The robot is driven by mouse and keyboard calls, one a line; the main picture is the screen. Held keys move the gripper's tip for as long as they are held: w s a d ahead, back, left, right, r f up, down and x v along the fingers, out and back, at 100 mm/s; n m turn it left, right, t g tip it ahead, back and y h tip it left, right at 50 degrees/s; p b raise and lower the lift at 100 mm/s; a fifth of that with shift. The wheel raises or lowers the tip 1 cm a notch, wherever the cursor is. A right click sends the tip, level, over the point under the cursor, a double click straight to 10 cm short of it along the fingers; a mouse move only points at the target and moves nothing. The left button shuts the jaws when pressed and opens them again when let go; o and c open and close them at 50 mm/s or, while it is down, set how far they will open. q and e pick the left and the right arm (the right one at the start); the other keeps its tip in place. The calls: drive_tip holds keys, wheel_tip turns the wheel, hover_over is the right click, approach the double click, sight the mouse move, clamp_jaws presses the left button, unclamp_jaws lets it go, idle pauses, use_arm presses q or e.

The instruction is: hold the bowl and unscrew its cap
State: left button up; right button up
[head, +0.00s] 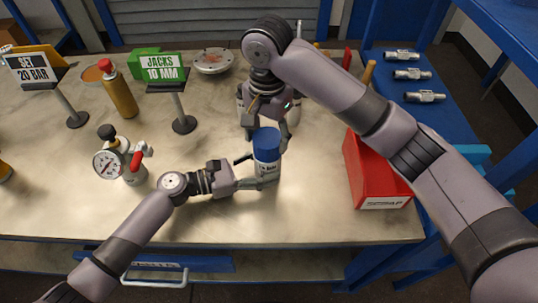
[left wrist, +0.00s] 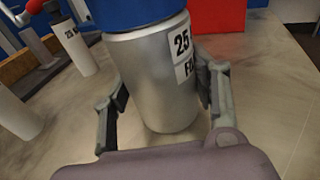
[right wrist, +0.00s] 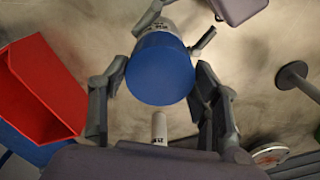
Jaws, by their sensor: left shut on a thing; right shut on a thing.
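The bowl (head: 267,172) is a silver cylinder with a printed label, standing upright on the bench. Its blue cap (head: 266,142) is on top. In the left wrist view the bowl's silver body (left wrist: 150,80) stands between the two fingers of my left gripper (left wrist: 160,98), which is shut on it from the side. My right gripper (head: 265,118) comes from above and behind. In the right wrist view the blue cap (right wrist: 160,70) is between its fingers (right wrist: 162,80), which are shut on it. The cap's threads are hidden.
A red scrap bin (head: 372,180) stands to the right. A pressure gauge assembly (head: 125,160) is at left, with a JACKS sign (head: 164,75) and an amber bottle (head: 118,92) behind. Silver fittings (head: 412,74) lie on a blue surface at far right. The front bench is clear.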

drive_tip(key=c, duration=0.4)
drive_tip(key=n, duration=0.6)
drive_tip(key=shift+n, duration=0.4)
drive_tip(key=n, duration=0.5)
drive_tip(key=shift+n, duration=1)
use_arm(q)
drive_tip(key=shift+a, duration=0.1)
use_arm(e)
drive_tip(key=n, duration=0.5)
drive_tip(key=shift+d, duration=0.1)
drive_tip(key=n, duration=0.7)
drive_tip(key=shift+n, duration=0.3)
drive_tip(key=shift+r, duration=0.1)
